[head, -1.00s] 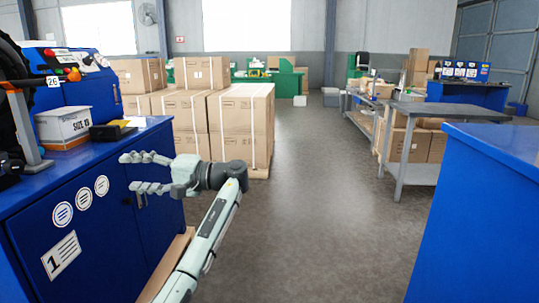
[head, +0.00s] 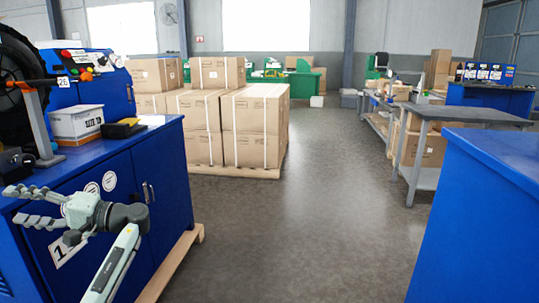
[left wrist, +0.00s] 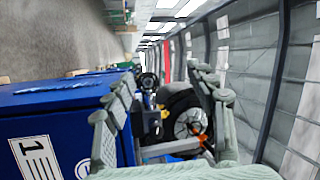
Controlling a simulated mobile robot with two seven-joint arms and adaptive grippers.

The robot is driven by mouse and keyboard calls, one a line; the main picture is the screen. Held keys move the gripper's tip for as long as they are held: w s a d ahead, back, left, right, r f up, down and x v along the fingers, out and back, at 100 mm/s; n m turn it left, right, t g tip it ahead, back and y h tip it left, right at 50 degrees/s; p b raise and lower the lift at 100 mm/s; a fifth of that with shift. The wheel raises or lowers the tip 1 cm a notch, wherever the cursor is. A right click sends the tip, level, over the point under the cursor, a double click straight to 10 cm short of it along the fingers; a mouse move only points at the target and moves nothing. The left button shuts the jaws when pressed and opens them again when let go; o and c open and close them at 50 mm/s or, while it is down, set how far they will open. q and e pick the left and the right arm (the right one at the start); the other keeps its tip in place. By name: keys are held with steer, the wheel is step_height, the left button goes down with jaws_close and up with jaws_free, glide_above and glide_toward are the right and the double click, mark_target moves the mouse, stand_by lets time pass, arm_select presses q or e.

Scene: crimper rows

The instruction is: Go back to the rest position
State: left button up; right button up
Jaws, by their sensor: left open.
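My left gripper (head: 42,208) is at the lower left of the head view, in front of the blue cabinet (head: 165,190). Its fingers are spread apart and point left, with nothing between them. In the left wrist view the two fingers of the left gripper (left wrist: 165,115) stand apart, and the blue cabinet (left wrist: 60,110) shows behind them on the left. My right gripper is not in view.
A blue bench (head: 490,220) is at right. The middle floor (head: 310,210) is clear.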

arm_select(q)
steer(key=w+f+m+t+h, duration=0.6)
steer(key=w+f+t, duration=0.5)
steer(key=w, duration=0.2)
steer(key=w+d+f+t+h, duration=0.2)
steer(key=w+d+t+h, duration=0.1)
steer(key=w+d+h, duration=0.3)
steer(key=w+d+f+t+h, duration=0.3)
steer(key=w+d, duration=0.3)
steer(key=d, duration=0.2)
steer(key=s+d+f+m+g+h, duration=0.1)
steer(key=s+d+f+g, duration=0.2)
steer(key=s+f, duration=1.1)
steer(key=s+d+f+m+g+h, duration=0.15)
steer(key=s+d+f, duration=0.25)
steer(key=s+f, duration=0.95)
steer(key=s+d+f+g, duration=0.2)
steer(key=s+f, duration=0.7)
steer(key=s, duration=0.3)
steer(key=s+d+f+g, duration=0.3)
steer(key=s+f, duration=0.5)
steer(key=s, duration=0.4)
steer(key=shift+s+f+n+h, duration=0.35)
steer(key=shift+h, duration=0.1)
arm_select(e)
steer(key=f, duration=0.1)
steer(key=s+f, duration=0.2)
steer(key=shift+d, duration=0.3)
